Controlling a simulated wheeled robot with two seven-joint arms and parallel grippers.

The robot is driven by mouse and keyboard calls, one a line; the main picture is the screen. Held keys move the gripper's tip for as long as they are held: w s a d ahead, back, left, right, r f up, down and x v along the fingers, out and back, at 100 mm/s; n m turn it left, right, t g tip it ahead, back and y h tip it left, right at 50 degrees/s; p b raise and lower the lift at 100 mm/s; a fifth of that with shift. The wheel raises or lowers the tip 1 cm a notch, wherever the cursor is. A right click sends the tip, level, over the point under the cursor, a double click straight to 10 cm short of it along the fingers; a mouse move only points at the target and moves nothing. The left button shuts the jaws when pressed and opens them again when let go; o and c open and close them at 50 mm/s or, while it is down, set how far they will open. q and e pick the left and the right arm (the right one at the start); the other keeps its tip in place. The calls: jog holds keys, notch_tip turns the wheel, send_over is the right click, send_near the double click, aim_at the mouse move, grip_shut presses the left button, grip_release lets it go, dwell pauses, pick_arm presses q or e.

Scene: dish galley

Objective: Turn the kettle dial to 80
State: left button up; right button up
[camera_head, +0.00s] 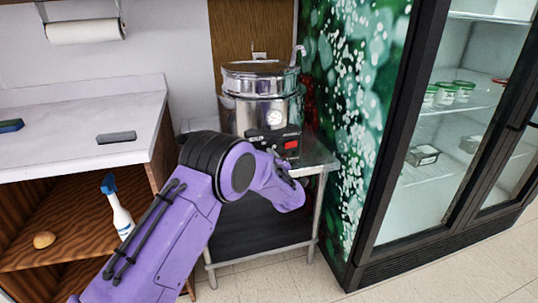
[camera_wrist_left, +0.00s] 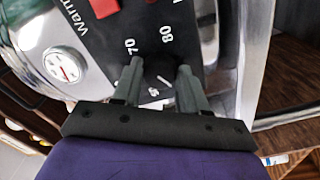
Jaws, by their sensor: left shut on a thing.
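The kettle (camera_head: 240,112) is a shiny steel pot with a black front panel, standing on a metal stand. In the left wrist view, its panel (camera_wrist_left: 112,28) shows the numbers 70 and 80 beside a dark dial (camera_wrist_left: 157,70). My left gripper (camera_wrist_left: 160,72) is shut on the dial, with one grey finger on each side. The fingers and wrist hide part of the dial, and I cannot tell which number it points to. In the head view my purple left arm reaches the panel and hides the dial. My right gripper is not in view.
A red switch (camera_wrist_left: 103,8) and a round gauge (camera_wrist_left: 65,68) are on the kettle near the dial. The metal stand (camera_head: 318,158) is narrow. A wooden shelf unit (camera_head: 150,150) with a spray bottle (camera_head: 119,212) is left; a glass-door fridge (camera_head: 375,190) is right.

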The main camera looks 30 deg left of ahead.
pick_arm(q)
jog(key=shift+s+a+m+p, duration=0.1)
jog(key=shift+m+p, duration=1.05)
jog(key=shift+m, duration=2.8)
jog(key=shift+s+a+m+p, duration=0.1)
jog(key=shift+m+p, duration=1)
jog(key=shift+m, duration=2.9)
jog(key=shift+s+a+m+p, duration=0.1)
jog(key=shift+m+p, duration=1.05)
jog(key=shift+m, duration=2.8)
jog(key=o, duration=1)
jog(key=shift+o, duration=0.2)
